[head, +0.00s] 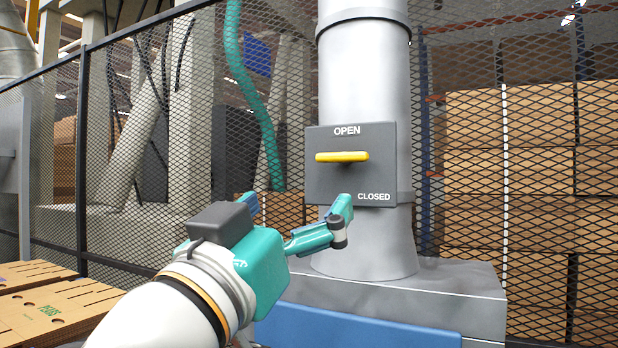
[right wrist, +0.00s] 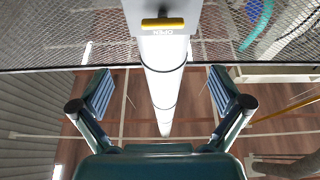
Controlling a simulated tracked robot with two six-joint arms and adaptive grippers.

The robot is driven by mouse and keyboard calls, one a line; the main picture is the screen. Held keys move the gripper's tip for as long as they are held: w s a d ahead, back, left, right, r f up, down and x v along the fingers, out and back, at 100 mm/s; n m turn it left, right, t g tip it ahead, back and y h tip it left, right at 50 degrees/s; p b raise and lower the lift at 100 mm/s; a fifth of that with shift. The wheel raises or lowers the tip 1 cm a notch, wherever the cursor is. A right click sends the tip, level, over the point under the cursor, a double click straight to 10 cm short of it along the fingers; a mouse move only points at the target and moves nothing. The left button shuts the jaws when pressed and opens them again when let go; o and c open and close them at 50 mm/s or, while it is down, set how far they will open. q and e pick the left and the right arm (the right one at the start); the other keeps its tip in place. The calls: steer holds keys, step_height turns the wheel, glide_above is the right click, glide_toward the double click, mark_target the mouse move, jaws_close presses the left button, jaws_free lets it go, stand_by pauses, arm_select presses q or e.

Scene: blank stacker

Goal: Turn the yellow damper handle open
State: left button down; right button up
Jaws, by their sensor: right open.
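The yellow damper handle (head: 342,156) is a short bar lying level on a dark grey plate (head: 322,186). The plate is fixed to a thick grey vertical pipe (head: 364,75). It reads OPEN at the top and CLOSED at the lower right. My right gripper (head: 297,205) is open and empty, in front of and below the handle, and apart from it. In the right wrist view, the handle (right wrist: 162,23) is at the top centre, beyond the spread fingers (right wrist: 160,90). My left gripper is not in view.
A black mesh fence (head: 150,130) runs behind the pipe, with stacked cardboard boxes (head: 540,150) beyond it at right. The pipe stands on a grey base (head: 460,285) with a blue front (head: 350,328). Flat cardboard sheets (head: 55,310) lie at the lower left.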

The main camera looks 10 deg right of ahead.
mark_target(339, 157)
steer(key=p+x, duration=0.2)
steer(key=x, duration=0.3)
steer(key=p+x, duration=0.3)
steer(key=x, duration=0.2)
steer(key=p+x, duration=0.2)
steer(key=x, duration=0.4)
steer(key=shift+w+a+p, duration=0.1)
steer(key=shift+a+p, duration=0.2)
steer(key=shift+w+d, duration=0.2)
steer(key=shift+w, duration=0.15)
steer(key=c, duration=1)
